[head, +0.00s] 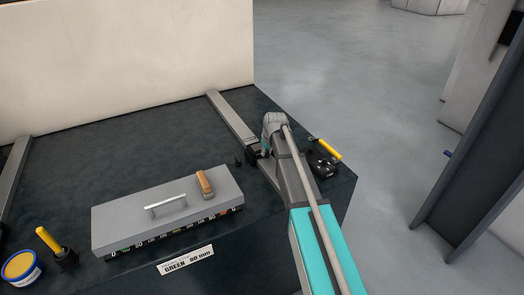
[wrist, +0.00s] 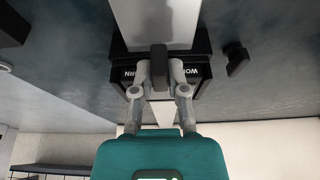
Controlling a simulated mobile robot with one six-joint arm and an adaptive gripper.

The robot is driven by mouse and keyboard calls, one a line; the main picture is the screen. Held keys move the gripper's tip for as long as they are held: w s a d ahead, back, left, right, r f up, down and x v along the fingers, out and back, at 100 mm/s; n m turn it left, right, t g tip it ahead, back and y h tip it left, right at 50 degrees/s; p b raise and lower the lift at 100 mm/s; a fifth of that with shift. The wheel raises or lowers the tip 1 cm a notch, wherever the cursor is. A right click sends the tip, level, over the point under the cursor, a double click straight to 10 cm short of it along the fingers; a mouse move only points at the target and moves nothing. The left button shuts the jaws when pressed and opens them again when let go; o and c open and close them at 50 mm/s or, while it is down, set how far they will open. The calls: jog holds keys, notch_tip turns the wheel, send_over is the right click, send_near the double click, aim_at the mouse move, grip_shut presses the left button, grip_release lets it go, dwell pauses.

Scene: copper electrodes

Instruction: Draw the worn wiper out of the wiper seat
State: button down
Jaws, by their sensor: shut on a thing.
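My gripper (wrist: 160,78) is shut on a dark grey upright block in the wrist view, which I take to be the worn wiper (wrist: 159,57). Behind and around it is a black block, seemingly the wiper seat (wrist: 118,52), with white lettering that begins "WOR"; my fingers hide the rest. The pale rail (wrist: 155,20) runs up from the black block. I cannot tell whether the wiper still touches the seat. In the head view my gripper is mostly hidden by my arm, by the near end of the right rail (head: 232,118).
A grey box (head: 130,205) with a handle and a wooden brush (head: 205,184) stands left of my arm. A yellow-handled tool (head: 326,149) is close on the right. Another yellow handle (head: 47,240) and a blue can (head: 22,268) stand left.

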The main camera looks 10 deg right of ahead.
jog(key=shift+s, duration=0.2)
dwell(0.4)
jog(key=shift+s+d, duration=0.55)
jog(key=shift+s, duration=1.05)
jog(key=shift+s+d, duration=0.5)
jog(key=shift+s, duration=1.05)
jog(key=shift+s+d, duration=0.55)
jog(key=shift+s, duration=1.05)
